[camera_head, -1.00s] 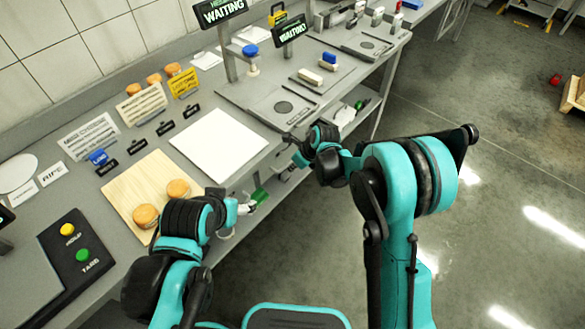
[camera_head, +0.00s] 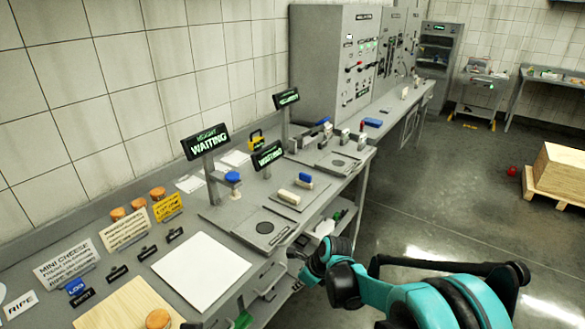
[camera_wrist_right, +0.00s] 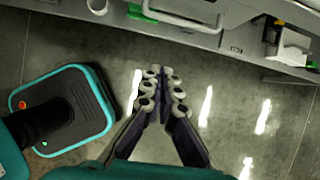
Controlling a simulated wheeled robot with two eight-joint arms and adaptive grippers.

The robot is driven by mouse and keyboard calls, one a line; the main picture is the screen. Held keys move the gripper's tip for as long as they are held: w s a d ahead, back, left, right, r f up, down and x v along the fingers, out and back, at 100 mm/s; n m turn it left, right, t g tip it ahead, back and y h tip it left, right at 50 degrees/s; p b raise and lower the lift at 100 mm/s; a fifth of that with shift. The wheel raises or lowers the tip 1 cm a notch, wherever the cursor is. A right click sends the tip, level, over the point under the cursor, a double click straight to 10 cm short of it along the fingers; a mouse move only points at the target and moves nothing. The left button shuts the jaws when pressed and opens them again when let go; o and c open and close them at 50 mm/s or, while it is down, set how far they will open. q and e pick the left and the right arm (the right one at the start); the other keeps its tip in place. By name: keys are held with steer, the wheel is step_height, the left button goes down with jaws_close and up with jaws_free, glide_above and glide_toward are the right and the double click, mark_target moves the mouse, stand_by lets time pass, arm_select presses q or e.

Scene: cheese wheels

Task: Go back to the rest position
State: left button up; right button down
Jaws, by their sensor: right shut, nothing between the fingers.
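My right gripper (camera_head: 291,256) shows small in the head view, beside the front edge of the grey worktable (camera_head: 150,268). Its arm comes in from the bottom right. In the right wrist view the gripper (camera_wrist_right: 161,72) points away over the floor, its fingers together and nothing between them. The table edge lies ahead of it, with a gap. My left gripper is outside both current views. An orange cheese wheel (camera_head: 158,319) sits on the wooden board (camera_head: 122,306), cut off by the lower frame edge. Three more cheese wheels (camera_head: 138,203) stand along the wall.
A white sheet (camera_head: 201,270) lies on the table. Signs reading WAITING (camera_head: 209,142) stand on posts behind flat devices. Grey cabinets (camera_head: 334,66) stand farther back. A wooden crate on a pallet (camera_head: 558,174) is at the right. The floor (camera_head: 440,190) between is mostly clear.

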steer(key=s+d+r+n+t+h, duration=0.2)
steer(key=s+d+r+n, duration=0.7)
steer(key=s+r+n, duration=0.25)
steer(key=s+d+n+t+h, duration=0.2)
steer(key=s+d+n, duration=0.5)
steer(key=s+n, duration=0.4)
steer(key=shift+s+d+r+n, duration=0.15)
steer(key=shift+r+n, duration=0.3)
steer(key=shift+n, duration=0.6)
